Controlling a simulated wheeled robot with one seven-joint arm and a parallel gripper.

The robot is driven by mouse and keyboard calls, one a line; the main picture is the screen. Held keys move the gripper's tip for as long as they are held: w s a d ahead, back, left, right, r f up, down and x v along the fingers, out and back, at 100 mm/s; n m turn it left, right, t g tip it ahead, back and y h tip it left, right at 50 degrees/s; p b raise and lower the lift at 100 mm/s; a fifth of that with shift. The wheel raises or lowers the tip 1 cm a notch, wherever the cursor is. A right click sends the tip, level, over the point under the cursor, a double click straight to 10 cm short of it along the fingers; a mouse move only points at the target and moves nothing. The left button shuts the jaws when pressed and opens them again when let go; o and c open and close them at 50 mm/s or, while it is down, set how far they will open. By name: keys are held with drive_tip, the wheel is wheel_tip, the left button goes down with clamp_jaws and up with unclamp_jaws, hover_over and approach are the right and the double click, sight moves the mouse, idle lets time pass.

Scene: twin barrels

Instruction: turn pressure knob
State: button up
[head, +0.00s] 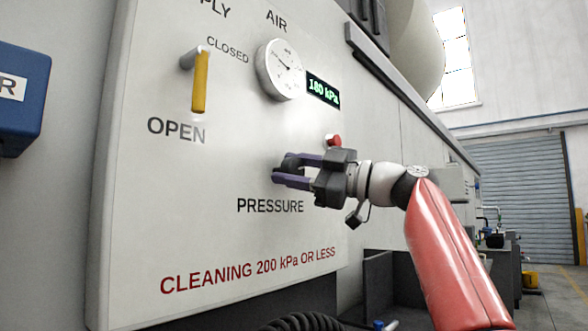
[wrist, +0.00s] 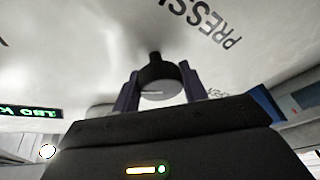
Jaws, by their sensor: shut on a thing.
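The pressure knob (wrist: 160,76) is a dark round knob on the white panel. In the wrist view it sits between the two purple fingers of my gripper (wrist: 159,86), which is shut on it. In the head view my gripper (head: 279,171) is at the panel just above the PRESSURE label (head: 270,206), and its fingers mostly hide the knob. The round gauge (head: 281,69) is higher on the panel, its needle hard to read. The green digital display (head: 323,91) beside it reads 180 kPa.
A yellow valve handle (head: 201,82) hangs down toward OPEN at the upper left. A red button or lamp (head: 333,140) is just above my gripper. Red text on the panel (head: 248,271) says CLEANING 200 kPa OR LESS. A blue box (head: 22,98) is at the left edge.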

drive_tip(key=o, duration=1)
drive_tip(key=shift+c, duration=0.2)
drive_tip(key=b+v, duration=0.2)
drive_tip(key=v, duration=0.5)
drive_tip(key=shift+s+d+f, duration=0.15)
drive_tip(key=shift+d, duration=0.2)
